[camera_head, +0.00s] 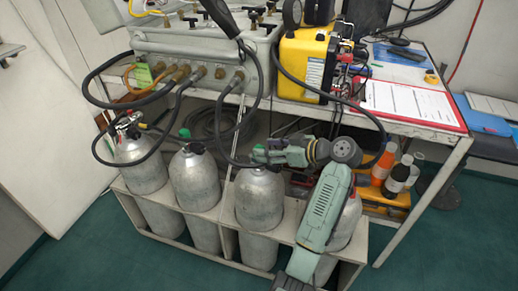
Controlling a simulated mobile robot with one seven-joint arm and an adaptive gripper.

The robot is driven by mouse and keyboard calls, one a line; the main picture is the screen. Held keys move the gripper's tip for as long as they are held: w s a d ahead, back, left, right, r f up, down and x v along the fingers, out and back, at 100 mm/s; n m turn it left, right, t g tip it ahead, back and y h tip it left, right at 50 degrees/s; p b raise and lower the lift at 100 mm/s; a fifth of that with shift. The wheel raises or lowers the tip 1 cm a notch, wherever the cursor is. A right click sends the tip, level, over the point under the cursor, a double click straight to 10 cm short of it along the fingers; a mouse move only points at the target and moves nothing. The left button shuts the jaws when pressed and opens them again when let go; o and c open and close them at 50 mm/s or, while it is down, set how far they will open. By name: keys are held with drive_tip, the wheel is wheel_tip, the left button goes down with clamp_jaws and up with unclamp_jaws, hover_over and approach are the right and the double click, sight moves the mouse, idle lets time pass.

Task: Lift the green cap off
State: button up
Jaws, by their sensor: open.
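Several grey gas cylinders stand in a rack below the bench. The second cylinder from the left (195,180) has a small green cap (184,133) on its top. The third cylinder (258,198) stands under my gripper (262,155). A small bit of green (258,148) shows at the fingertips and may be another cap; I cannot tell whether the fingers touch it. My gripper is open and points left, above the third cylinder's neck. The fingers hide most of that cylinder's valve.
The leftmost cylinder (140,165) has a valve and black hose attached. Black hoses hang from the grey panel (190,50) close to my gripper. A yellow case (305,65) and a red-edged clipboard (412,103) lie on the bench. Bottles (397,178) stand at right.

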sight(259, 147)
drive_tip(key=shift+p+x, duration=0.45)
drive_tip(key=shift+x, duration=1.45)
drive_tip(key=shift+s, duration=0.1)
drive_tip(key=shift+c, duration=0.6)
drive_tip(key=c, duration=0.7)
wheel_tip(259, 147, up, 4)
drive_tip(key=shift+f+b, duration=0.25)
drive_tip(key=shift+b, duration=0.65)
drive_tip(key=s+b, duration=0.1)
drive_tip(key=s, duration=0.4)
drive_tip(key=s+r+b, duration=0.1)
drive_tip(key=s, duration=0.4)
drive_tip(key=s+b, duration=0.1)
drive_tip(key=s, duration=0.5)
drive_tip(key=shift+a+r, duration=0.15)
drive_tip(key=shift+r, duration=0.05)
